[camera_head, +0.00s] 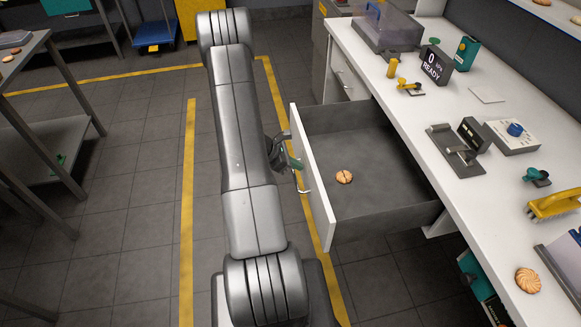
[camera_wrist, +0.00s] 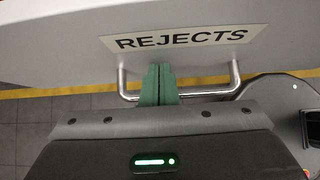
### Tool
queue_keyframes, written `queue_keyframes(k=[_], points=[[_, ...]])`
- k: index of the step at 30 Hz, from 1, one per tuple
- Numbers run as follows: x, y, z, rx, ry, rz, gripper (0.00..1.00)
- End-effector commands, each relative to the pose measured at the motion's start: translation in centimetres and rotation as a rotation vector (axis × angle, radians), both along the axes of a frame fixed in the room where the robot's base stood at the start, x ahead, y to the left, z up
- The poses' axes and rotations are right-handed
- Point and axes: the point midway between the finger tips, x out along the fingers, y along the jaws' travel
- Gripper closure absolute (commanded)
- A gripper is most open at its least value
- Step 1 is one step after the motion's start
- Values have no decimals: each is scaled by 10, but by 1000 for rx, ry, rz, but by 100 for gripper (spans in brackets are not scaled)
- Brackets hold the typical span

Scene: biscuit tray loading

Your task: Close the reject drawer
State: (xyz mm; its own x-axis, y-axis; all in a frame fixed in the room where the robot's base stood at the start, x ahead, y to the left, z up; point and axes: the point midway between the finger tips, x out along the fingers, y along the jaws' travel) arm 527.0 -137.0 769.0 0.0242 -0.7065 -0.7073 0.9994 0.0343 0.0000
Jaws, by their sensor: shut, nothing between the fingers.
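The reject drawer (camera_head: 385,163) stands pulled out from under the white bench, with a broken biscuit (camera_head: 344,177) lying inside on its grey floor. Its white front shows in the wrist view with a "REJECTS" label (camera_wrist: 182,38) and a metal bar handle (camera_wrist: 212,95) below it. My gripper (camera_wrist: 160,72) has its green fingers together, in front of the drawer front and overlapping the handle's middle in the picture. I cannot tell whether the fingertips touch the front.
The white bench (camera_head: 485,95) runs along the right, carrying a "READY" display (camera_head: 436,62), a clamp-like fixture (camera_head: 457,149), a yellow brush (camera_head: 553,204) and a biscuit (camera_head: 528,280). A grey table (camera_head: 45,145) stands at the left. Open tiled floor with yellow lines lies between.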

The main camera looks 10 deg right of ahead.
Motion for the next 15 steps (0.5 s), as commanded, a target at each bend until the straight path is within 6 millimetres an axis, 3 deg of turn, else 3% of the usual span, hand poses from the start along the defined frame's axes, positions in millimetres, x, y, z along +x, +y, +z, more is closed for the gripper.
queue_keyframes(k=[15], points=[[3,-133,-6,-3,-4,-8,100]])
